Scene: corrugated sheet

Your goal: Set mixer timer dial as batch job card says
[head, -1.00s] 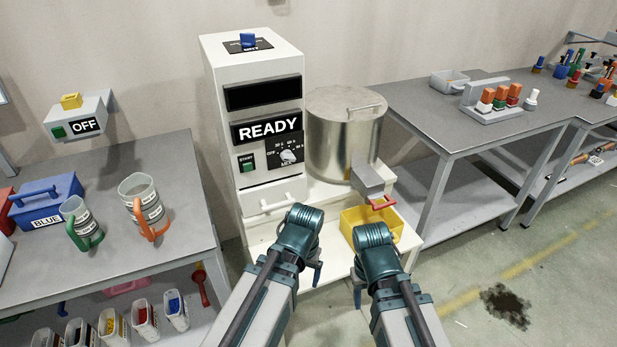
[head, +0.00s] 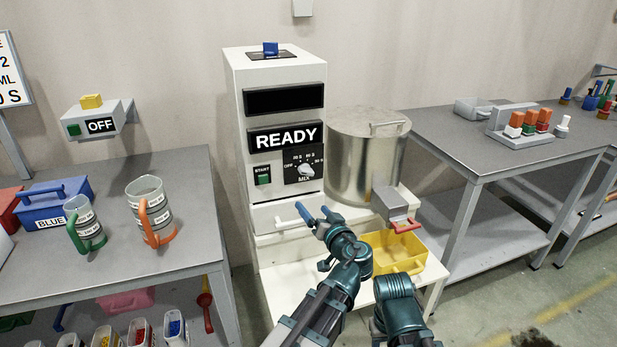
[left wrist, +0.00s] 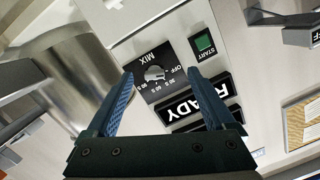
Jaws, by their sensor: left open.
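The mixer's timer dial (head: 306,171), a white knob on a black MIX plate marked OFF, 30 S, 60 S and 90 S, is on the white machine's front. It also shows in the left wrist view (left wrist: 155,73), between the finger lines; I cannot tell its exact setting. My left gripper (head: 316,212) is open and empty, below and apart from the dial; its blue fingers show in the wrist view (left wrist: 172,103). A white card (head: 12,75), cut off at the left edge, shows "ML" and "0 S". My right arm's end (head: 400,295) shows, its fingers hidden.
A green START button (head: 264,179) is left of the dial, under a READY display (head: 285,138). A steel pot (head: 365,155) stands right of the machine. A yellow bin (head: 382,262) is below. Jugs stand on the left table (head: 190,200).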

